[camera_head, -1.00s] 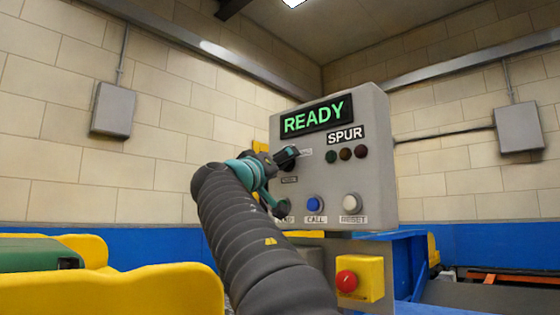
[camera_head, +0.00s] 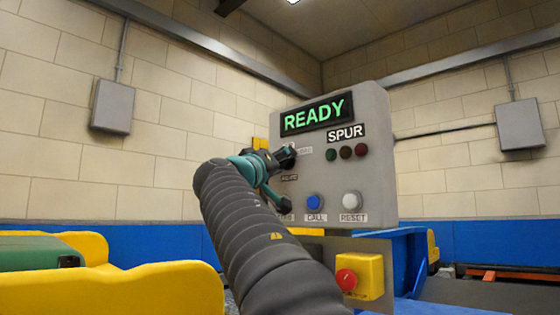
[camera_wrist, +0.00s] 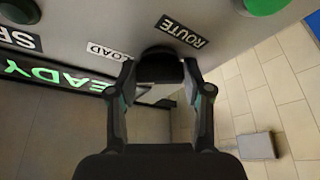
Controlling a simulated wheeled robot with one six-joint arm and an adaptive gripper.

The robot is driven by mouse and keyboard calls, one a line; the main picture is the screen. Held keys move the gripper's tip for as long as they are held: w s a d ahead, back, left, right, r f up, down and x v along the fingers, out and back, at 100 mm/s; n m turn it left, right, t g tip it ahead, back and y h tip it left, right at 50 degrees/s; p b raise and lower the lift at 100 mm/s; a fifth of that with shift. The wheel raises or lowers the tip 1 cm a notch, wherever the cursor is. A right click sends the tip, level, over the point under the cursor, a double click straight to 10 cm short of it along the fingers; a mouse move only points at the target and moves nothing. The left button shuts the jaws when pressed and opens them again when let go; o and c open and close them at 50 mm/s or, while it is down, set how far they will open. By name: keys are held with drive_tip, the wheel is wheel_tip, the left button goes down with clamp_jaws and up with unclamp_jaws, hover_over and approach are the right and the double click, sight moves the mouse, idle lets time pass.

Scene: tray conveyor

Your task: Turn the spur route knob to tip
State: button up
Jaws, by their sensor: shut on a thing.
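The grey control panel (camera_head: 375,110) carries a green READY display (camera_head: 316,115) and a SPUR label (camera_head: 345,133). My gripper (camera_head: 285,157) is at the panel's left side, below the display. In the wrist view my gripper (camera_wrist: 160,78) has its two fingers on either side of a dark knob (camera_wrist: 160,62), shut on it. A ROUTE label (camera_wrist: 182,31) and a LOAD label (camera_wrist: 108,51) show beside the knob. My gripper and wrist largely hide the knob in the head view. I cannot read which way its pointer faces.
A blue CALL button (camera_head: 314,202) and a white RESET button (camera_head: 351,201) sit low on the panel. A red button on a yellow box (camera_head: 361,276) stands below. Yellow rails (camera_head: 140,290) are at the lower left.

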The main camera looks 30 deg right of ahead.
drive_tip(key=n+y+p, duration=0.1)
drive_tip(key=n+p, duration=0.1)
drive_tip(key=n, duration=0.2)
drive_tip(key=n+y+p, duration=0.1)
drive_tip(key=n+y, duration=0.1)
drive_tip(key=n, duration=0.2)
drive_tip(key=n+y+p, duration=0.1)
drive_tip(key=n+p, duration=0.1)
drive_tip(key=n, duration=0.2)
drive_tip(key=shift+s+r+y+p, duration=0.15)
drive_tip(key=shift+r+y+p, duration=0.05)
drive_tip(key=shift+y+p, duration=0.1)
drive_tip(key=shift+n, duration=0.3)
drive_tip(key=o, duration=1.2)
drive_tip(key=shift+c, duration=0.2)
drive_tip(key=v, duration=1.2)
drive_tip(key=shift+s+d, duration=0.1)
drive_tip(key=shift+d, duration=0.1)
